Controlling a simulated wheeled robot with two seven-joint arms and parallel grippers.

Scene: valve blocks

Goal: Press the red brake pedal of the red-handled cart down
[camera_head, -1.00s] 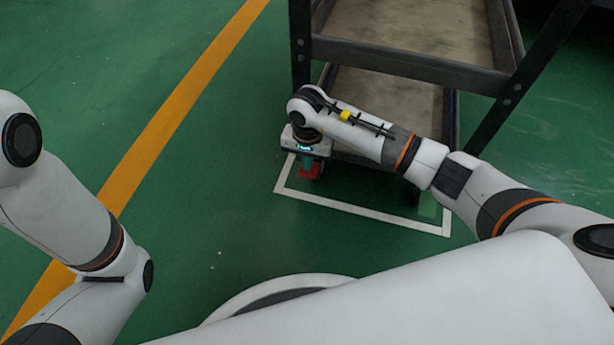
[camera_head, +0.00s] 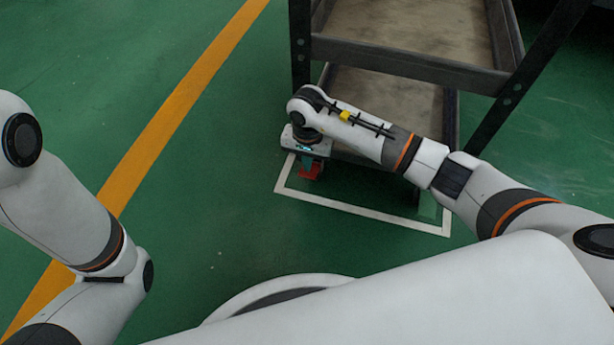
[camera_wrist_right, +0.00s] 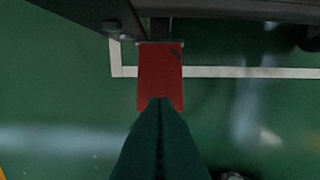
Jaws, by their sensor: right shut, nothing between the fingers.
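The red brake pedal (camera_head: 315,171) sits low at the near left corner of the cart (camera_head: 410,62). It shows as a red plate in the right wrist view (camera_wrist_right: 160,70), joined to the cart's dark frame at its far end. My right gripper (camera_head: 306,167) points down over the pedal with its fingers shut and empty. In the wrist view the fingertips (camera_wrist_right: 160,102) overlap the pedal's near end; I cannot tell whether they touch it. The cart's handle is out of view. My left arm shows at the left, but its gripper does not.
A white floor line (camera_head: 360,210) runs around the cart's near end. A light green piece (camera_head: 427,206) stands low at the cart's near right corner. The cart's dark legs and shelf edges rise close beyond my right arm. The green floor to the left is clear, crossed by a yellow stripe (camera_head: 170,111).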

